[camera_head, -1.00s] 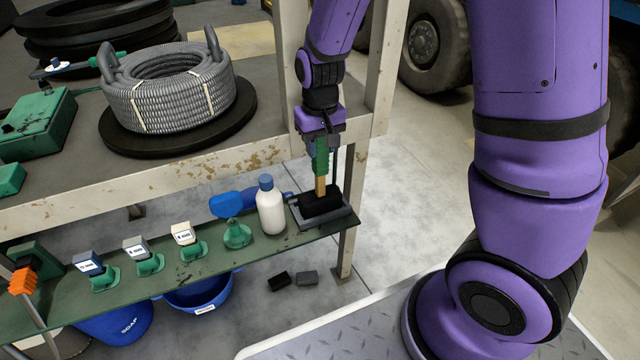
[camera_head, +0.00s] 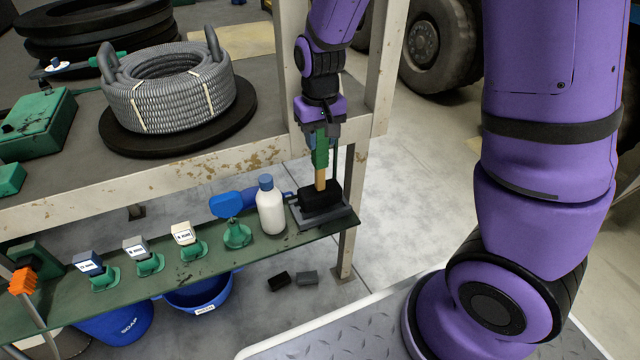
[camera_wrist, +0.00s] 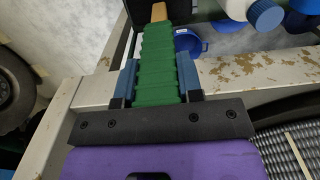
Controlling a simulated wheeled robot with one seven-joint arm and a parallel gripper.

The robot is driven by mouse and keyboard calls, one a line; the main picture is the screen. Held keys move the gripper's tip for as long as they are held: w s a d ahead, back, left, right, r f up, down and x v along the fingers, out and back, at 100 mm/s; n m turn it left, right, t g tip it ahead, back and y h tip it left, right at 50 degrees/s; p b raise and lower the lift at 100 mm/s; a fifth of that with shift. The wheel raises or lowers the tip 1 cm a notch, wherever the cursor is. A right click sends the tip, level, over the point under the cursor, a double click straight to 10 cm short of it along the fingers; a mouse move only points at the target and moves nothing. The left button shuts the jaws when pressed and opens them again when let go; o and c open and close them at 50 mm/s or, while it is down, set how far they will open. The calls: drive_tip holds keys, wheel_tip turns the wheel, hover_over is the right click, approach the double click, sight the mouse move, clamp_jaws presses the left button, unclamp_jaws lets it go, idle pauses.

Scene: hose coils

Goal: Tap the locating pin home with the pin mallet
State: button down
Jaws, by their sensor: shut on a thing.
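The pin mallet has a green ribbed grip (camera_head: 320,152), a short wooden shaft (camera_head: 321,178) and a black head (camera_head: 321,200). My gripper (camera_head: 318,135) is shut on the green grip, with the shaft pointing down. In the wrist view the blue fingers of my gripper (camera_wrist: 159,82) close on both sides of the green grip (camera_wrist: 158,62). The black head is at the grey tray (camera_head: 340,217) at the right end of the green shelf; I cannot tell whether it touches. I cannot make out the locating pin.
A white bottle with a blue cap (camera_head: 270,208) stands just left of the mallet head. The green shelf (camera_head: 215,262) also holds several small labelled blocks. A grey hose coil (camera_head: 168,88) lies on the bench above. A bench post (camera_head: 350,170) stands close to the right.

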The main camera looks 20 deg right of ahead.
drive_tip(key=shift+r, duration=2.9)
